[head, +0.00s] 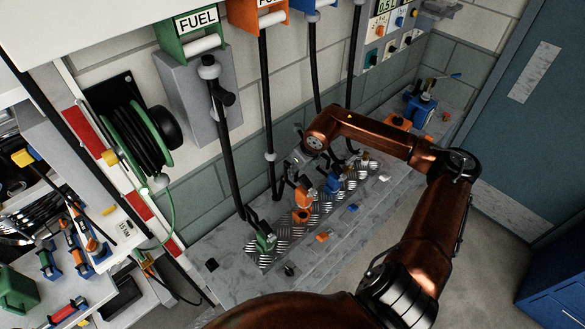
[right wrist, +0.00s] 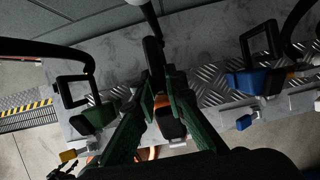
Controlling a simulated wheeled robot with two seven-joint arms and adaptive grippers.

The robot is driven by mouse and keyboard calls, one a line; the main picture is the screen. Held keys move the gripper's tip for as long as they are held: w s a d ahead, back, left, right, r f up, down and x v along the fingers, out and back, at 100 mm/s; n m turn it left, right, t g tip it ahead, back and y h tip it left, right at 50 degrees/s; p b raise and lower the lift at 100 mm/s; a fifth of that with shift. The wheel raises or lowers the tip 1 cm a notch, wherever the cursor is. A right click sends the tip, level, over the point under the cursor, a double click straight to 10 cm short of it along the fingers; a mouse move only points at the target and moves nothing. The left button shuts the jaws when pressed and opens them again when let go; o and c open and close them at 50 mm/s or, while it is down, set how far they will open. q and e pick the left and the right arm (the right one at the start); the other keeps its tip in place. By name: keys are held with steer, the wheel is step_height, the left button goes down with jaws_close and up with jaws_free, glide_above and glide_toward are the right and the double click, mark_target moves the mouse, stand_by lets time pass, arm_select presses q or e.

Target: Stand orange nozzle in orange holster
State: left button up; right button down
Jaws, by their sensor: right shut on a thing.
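The orange nozzle (head: 304,194) hangs below my right gripper (head: 299,178) in the head view. In the right wrist view, my right gripper (right wrist: 160,98) is shut on the nozzle's dark body (right wrist: 172,128), with a green-padded finger on each side. The orange holster (head: 301,215) is directly below the nozzle on the metal tread plate. From these views I cannot tell whether the nozzle tip is inside it or just above. My gripper hides part of the nozzle. My left gripper is not in view.
A green nozzle (head: 265,241) stands at the plate's near left end and a blue nozzle (head: 331,184) stands close on the right. Black hoses hang from the fuel boxes (head: 198,23) behind. Small orange (head: 322,237) and blue (head: 352,208) pieces sit along the front.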

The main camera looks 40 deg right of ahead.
mark_target(296, 182)
steer(key=shift+r, duration=0.1)
steer(key=shift+w+b, duration=0.15)
steer(key=shift+b, duration=0.15)
steer(key=shift+f+b, duration=0.4)
steer(key=shift+f, duration=0.05)
steer(key=shift+f+b, duration=1.9)
steer(key=shift+f, duration=0.55)
steer(key=shift+b, duration=0.65)
steer(key=shift+f+b, duration=1)
steer(key=shift+f, duration=0.35)
steer(key=c, duration=1.9)
jaws_free()
steer(key=shift+c, duration=0.2)
steer(key=shift+o, duration=0.2)
